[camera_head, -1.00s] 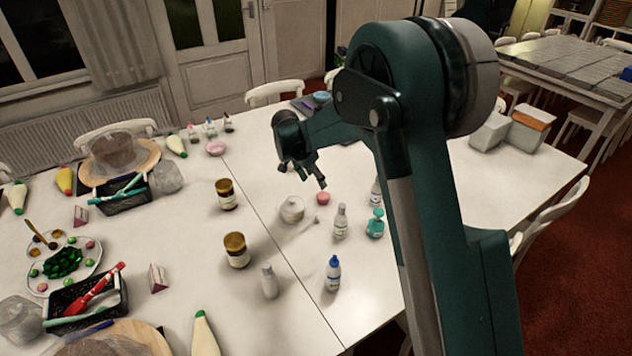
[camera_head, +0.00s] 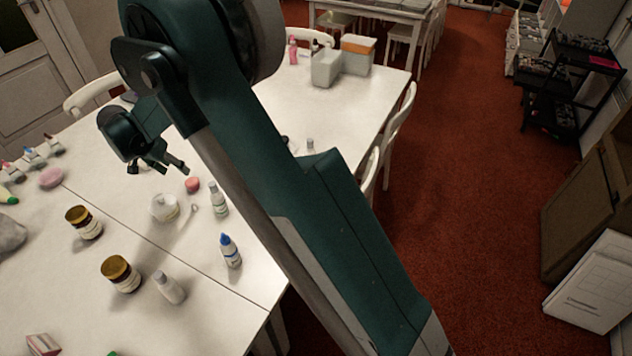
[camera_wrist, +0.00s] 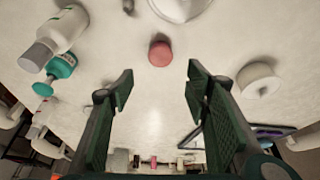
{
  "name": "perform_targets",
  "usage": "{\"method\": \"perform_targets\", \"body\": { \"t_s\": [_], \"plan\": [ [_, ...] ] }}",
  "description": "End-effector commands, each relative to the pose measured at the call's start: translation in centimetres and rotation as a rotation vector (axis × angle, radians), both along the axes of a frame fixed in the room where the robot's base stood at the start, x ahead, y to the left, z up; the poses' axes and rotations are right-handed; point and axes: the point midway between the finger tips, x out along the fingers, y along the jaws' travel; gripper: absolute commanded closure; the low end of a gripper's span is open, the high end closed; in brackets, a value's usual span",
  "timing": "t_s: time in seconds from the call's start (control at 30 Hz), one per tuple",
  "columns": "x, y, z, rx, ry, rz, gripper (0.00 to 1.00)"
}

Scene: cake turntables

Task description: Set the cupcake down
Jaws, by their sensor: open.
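A small pink-red round thing, which looks like the cupcake (camera_head: 192,184), stands on the white table. In the wrist view the cupcake (camera_wrist: 160,53) sits upright on the tabletop, just beyond and between my fingertips, clear of both. My gripper (camera_head: 160,165) is open and empty above the table, slightly left of the cupcake in the head view. In the wrist view both fingers of my gripper (camera_wrist: 160,75) are spread wide with bare table between them. The cupcake's fine detail is too small to tell.
Close by are a white jar (camera_head: 164,208), a white bottle (camera_head: 218,200) and a blue-capped bottle (camera_head: 230,250). The wrist view shows a teal-capped bottle (camera_wrist: 57,70) left and a white round object (camera_wrist: 258,80) right. My arm hides part of the table.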

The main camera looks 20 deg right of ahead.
Motion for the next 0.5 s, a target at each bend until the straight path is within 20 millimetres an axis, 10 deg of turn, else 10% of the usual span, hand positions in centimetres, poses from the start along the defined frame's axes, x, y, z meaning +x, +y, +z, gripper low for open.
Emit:
{"method": "perform_targets", "body": {
  "t_s": [0.5],
  "plan": [
    [-1.9, -6.8, 6.7, 0.017, 0.004, 0.068, 0.53]
  ]
}}
